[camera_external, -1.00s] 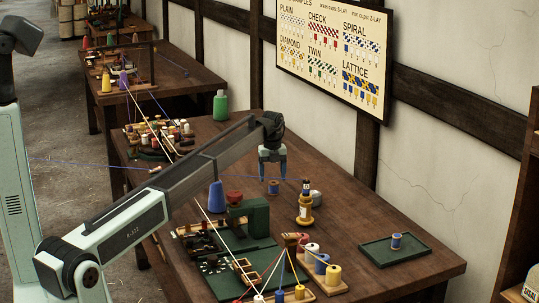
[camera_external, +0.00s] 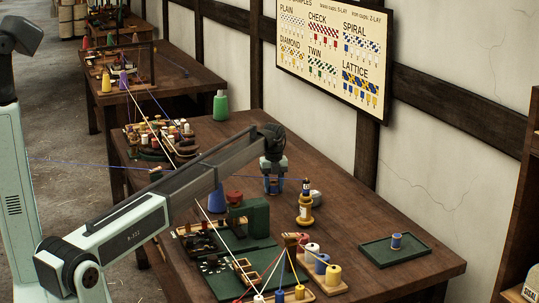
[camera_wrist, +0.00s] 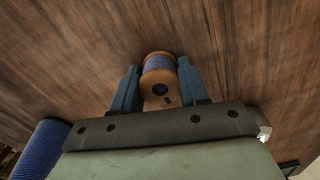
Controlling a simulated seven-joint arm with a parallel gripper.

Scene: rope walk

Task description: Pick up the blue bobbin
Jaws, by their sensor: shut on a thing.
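The blue bobbin (camera_wrist: 160,68), with wooden ends and blue thread, sits between the two fingers of my gripper (camera_wrist: 158,86) in the wrist view. In the external view my gripper (camera_external: 273,187) is low at the table, and the blue bobbin (camera_external: 273,184) shows small between its fingers. My gripper is shut on the bobbin. I cannot tell whether the bobbin still touches the table. Another blue-wound bobbin (camera_external: 396,241) stands on a green tray (camera_external: 372,256) at the right.
A blue cone (camera_external: 216,197) stands left of my gripper, and its blue side shows in the wrist view (camera_wrist: 42,148). Taut threads cross the table's front. Bare wood lies toward the wall.

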